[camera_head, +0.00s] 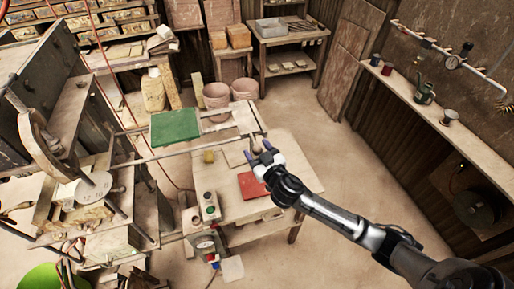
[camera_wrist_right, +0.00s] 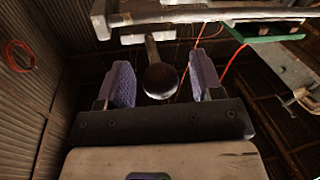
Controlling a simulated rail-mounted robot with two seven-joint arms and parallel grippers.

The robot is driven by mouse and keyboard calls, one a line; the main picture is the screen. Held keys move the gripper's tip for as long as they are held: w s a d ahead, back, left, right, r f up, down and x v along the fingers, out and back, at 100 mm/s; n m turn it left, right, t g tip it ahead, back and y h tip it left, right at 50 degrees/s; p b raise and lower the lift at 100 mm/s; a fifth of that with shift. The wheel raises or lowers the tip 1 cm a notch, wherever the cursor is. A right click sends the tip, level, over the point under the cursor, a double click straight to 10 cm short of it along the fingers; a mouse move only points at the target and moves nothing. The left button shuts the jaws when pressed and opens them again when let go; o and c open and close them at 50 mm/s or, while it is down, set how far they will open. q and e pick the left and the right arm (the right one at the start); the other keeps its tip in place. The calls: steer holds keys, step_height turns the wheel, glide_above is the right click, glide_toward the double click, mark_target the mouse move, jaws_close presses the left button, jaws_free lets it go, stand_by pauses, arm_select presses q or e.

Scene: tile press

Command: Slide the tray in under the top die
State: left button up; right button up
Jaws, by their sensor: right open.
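The tray carries a green plate (camera_head: 175,126) and sits out on two long rails (camera_head: 165,155), to the right of the press (camera_head: 95,130). I cannot make out the top die clearly inside the press. A round dark knob on a short stem (camera_wrist_right: 160,80) hangs from a bar at the tray's outer end. My right gripper (camera_head: 259,159) is open at that end. In the right wrist view its two purple finger pads (camera_wrist_right: 162,83) stand on either side of the knob, with gaps visible. The green plate also shows there (camera_wrist_right: 265,32). My left gripper is not in view.
Two clay pots (camera_head: 216,96) stand behind. A wall shelf (camera_head: 440,110) runs along the right. The floor between is clear.

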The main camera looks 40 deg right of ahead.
steer(key=shift+w, duration=0.2)
steer(key=shift+c, duration=0.2)
jaws_close()
stand_by(0.4)
